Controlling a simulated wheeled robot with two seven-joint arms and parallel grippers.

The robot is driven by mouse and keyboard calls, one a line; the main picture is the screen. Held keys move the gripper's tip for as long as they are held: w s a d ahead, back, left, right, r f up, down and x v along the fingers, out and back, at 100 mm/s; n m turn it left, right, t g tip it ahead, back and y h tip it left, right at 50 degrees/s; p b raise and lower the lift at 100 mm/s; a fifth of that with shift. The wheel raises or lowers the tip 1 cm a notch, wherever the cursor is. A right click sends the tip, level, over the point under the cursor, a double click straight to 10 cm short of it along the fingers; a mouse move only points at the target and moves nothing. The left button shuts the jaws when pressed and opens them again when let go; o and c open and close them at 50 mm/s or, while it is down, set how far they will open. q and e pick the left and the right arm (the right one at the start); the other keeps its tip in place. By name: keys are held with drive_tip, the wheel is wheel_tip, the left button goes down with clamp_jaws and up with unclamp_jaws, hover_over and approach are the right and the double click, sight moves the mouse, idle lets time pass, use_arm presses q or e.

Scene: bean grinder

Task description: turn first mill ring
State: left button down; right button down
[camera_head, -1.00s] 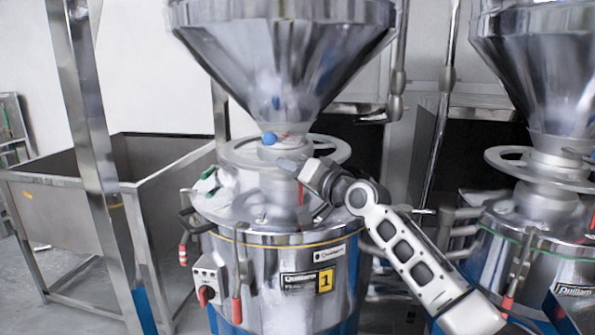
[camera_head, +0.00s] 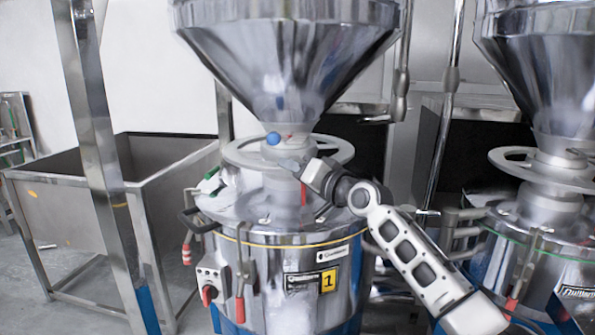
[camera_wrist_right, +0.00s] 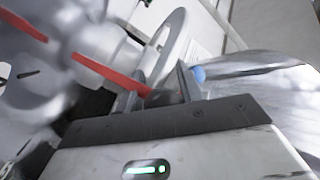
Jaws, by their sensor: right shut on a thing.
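The first mill ring (camera_head: 234,151) is a grey metal hand ring below the left hopper, on the mill with the yellow "1" label. My right gripper (camera_head: 287,164) reaches it from the right, at the ring's near right rim. In the right wrist view the pale ring (camera_wrist_right: 169,43) runs down to the fingers of my right gripper (camera_wrist_right: 168,90), which are shut on its rim. The exact contact is partly hidden by the fingers. My left gripper is not in view.
A large steel hopper (camera_head: 285,60) hangs right above the ring, with a blue ball (camera_head: 273,138) at its neck. A second mill with its own ring (camera_head: 510,165) stands at the right. An open steel bin (camera_head: 85,200) and a steel post (camera_head: 92,110) are at the left.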

drive_tip(key=c, duration=1.1)
unclamp_jaws()
drive_tip(key=shift+a+r, duration=0.15)
drive_tip(key=shift+a, duration=0.35)
drive_tip(key=shift+d, duration=0.3)
drive_tip(key=shift+b+v, duration=0.75)
drive_tip(key=shift+v, duration=7.1)
drive_tip(key=shift+s+a, duration=0.1)
